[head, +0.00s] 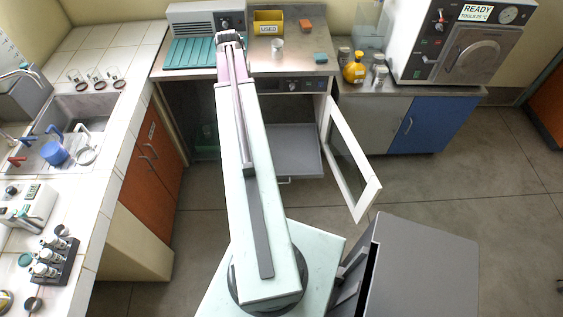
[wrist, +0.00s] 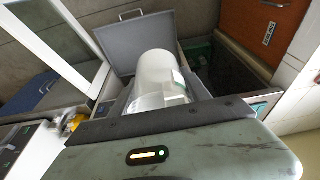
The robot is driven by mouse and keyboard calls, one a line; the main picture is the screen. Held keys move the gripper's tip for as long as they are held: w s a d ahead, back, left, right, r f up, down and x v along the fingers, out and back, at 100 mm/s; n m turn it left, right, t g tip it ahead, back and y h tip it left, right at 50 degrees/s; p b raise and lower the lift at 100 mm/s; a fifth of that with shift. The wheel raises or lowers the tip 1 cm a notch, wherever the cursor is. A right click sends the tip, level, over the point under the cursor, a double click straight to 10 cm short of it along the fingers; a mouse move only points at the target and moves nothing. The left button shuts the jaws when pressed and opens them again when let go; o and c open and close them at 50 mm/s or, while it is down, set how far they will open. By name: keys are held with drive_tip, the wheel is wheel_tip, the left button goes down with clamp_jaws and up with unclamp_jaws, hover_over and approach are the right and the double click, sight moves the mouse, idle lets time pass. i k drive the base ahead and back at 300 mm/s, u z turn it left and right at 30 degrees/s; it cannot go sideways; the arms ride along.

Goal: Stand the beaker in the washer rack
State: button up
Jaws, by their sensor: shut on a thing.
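In the wrist view, my gripper (wrist: 170,119) is shut on a pale, translucent beaker (wrist: 158,70) with a small greenish mark on its side. In the head view my gripper (head: 230,39) is at the end of the outstretched arm, over the steel counter. The arm hides the beaker there. Below the counter, a grey pulled-out tray (head: 292,148) with a front handle juts from an open-fronted cabinet, apparently the washer rack. In the wrist view this tray (wrist: 122,42) lies behind the beaker, which covers part of it. No contact between them is visible.
An open white-framed glass door (head: 348,160) stands out right of the tray. A white cup (head: 277,46), a yellow USED bin (head: 268,22) and a grey machine with teal slats (head: 190,52) stand on the counter.

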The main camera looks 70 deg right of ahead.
sight(278, 162)
drive_tip(key=z, duration=0.6)
drive_tip(key=i, duration=1)
drive_tip(key=u, duration=0.05)
